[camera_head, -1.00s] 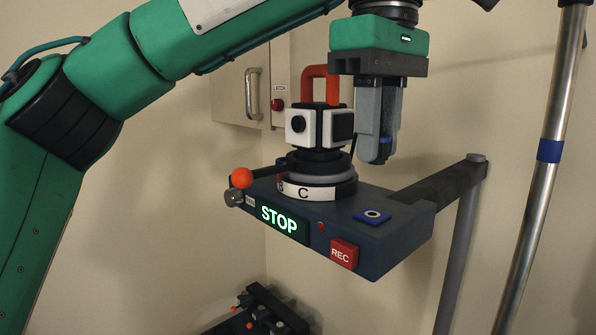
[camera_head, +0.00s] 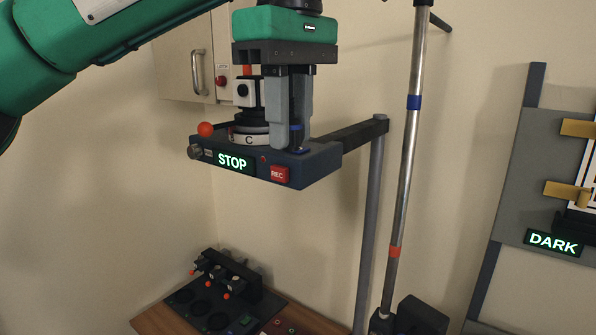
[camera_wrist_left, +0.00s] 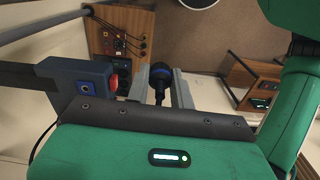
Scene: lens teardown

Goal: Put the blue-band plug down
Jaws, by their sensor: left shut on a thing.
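My left gripper (camera_head: 288,138) points down in front of the dark console (camera_head: 320,160). It is shut on the blue-band plug (camera_head: 296,128), a dark piece with a blue band, mostly hidden by the fingers. There the blue pad with a pale ring (camera_wrist_left: 84,89) lies left of the fingers, and floor shows around the plug. In the head view the pad (camera_head: 299,151) shows just below the fingertips. My right gripper is not in view.
On the console stand a black-and-white block on a turntable marked C (camera_head: 248,139), a STOP sign (camera_head: 232,161) and a red REC button (camera_head: 278,174). A steel pole (camera_head: 405,150) stands to the right. A DARK sign (camera_head: 553,242) hangs far right. A bench with dark gear (camera_head: 215,300) is below.

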